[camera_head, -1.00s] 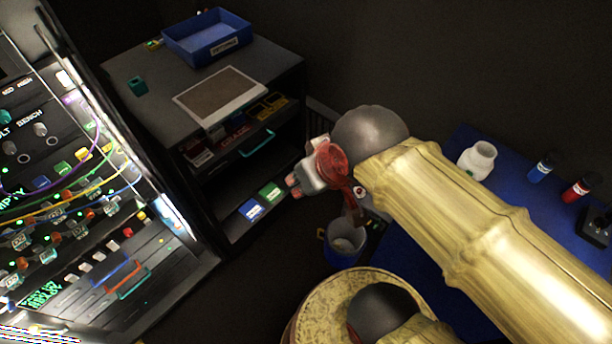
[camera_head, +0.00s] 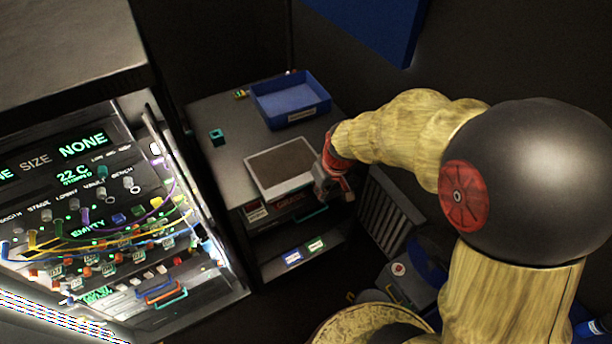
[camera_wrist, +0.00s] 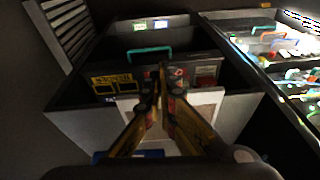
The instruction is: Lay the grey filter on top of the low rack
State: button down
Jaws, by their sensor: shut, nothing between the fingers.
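The filter (camera_head: 282,166), a flat panel with a white frame and a grey-brown face, lies flat on top of the low rack (camera_head: 228,178). Its near edge is at the rack's front edge. In the wrist view part of its white frame (camera_wrist: 204,104) shows behind the fingers, which hide much of it. My gripper (camera_head: 335,192) is at the right front of the rack, close to the filter's right corner. The wrist view shows its fingertips (camera_wrist: 161,88) together with nothing between them. I cannot tell whether they touch the filter.
A blue bin (camera_head: 291,100) stands at the back of the rack top, and a small teal block (camera_head: 217,137) at its left. A teal handle (camera_wrist: 148,52) is on the rack front. A lit panel with cables (camera_head: 100,215) stands to the left. A grey slatted piece (camera_head: 390,215) is to the right.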

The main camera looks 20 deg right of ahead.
jog(key=w+a+f, duration=0.1)
jog(key=w+f, duration=0.6)
jog(key=f, duration=0.2)
jog(key=shift+a+n+t+b, duration=0.15)
jog(key=shift+n+t+b, duration=0.15)
jog(key=shift+b, duration=0.1)
jog(key=shift+s, duration=0.1)
jog(key=shift+w+a, duration=0.2)
jog(key=shift+w, duration=0.8)
jog(key=shift+r, duration=0.1)
